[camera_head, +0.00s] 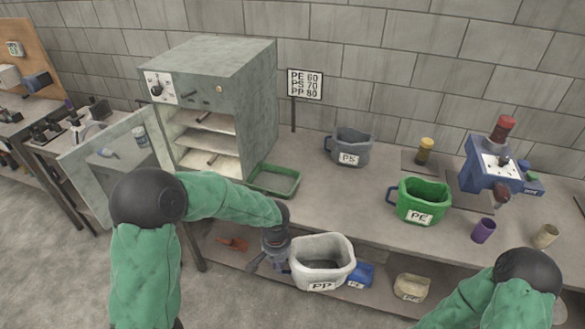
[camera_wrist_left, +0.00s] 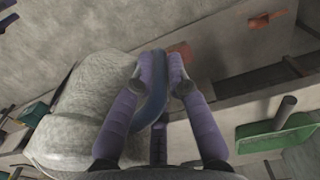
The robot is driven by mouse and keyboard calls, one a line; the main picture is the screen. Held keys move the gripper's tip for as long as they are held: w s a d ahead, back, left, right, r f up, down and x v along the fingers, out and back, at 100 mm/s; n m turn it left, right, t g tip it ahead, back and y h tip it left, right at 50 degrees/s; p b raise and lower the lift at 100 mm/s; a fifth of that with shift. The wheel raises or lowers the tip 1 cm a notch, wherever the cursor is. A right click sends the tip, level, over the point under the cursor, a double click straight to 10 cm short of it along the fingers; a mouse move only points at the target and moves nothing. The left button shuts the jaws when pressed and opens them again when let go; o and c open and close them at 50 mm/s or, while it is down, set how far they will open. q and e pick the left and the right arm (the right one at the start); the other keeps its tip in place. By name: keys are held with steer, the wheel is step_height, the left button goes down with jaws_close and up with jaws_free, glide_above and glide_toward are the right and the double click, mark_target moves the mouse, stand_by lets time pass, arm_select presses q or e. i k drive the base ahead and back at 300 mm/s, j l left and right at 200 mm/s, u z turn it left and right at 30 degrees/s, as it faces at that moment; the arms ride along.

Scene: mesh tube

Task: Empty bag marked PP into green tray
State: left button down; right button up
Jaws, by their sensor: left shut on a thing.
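The white bag marked PP (camera_head: 323,250) is upright at the front edge of the bench, mouth up, in the head view. A dark mass shows inside, but I cannot tell what it is. My left gripper (camera_head: 281,252) is at the bag's left side. In the left wrist view its fingers (camera_wrist_left: 158,85) are shut on the dark blue handle (camera_wrist_left: 150,100) of the pale bag (camera_wrist_left: 90,95).
The grey oven (camera_head: 245,90) stands open, its door (camera_head: 110,165) swung left. Grey PS bag (camera_head: 348,147) and green PE bag (camera_head: 422,199) stand to the right. A blue machine (camera_head: 490,170) is farther right. A lower shelf holds a blue container (camera_head: 360,275) and a beige one (camera_head: 411,287).

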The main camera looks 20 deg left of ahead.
mark_target(268, 179)
steer(key=z, duration=0.8)
steer(key=j+z, duration=0.3)
steer(key=z, duration=0.15)
steer(key=j+z, duration=0.3)
steer(key=z, duration=0.15)
steer(key=j, duration=0.9)
steer(key=k, duration=0.05)
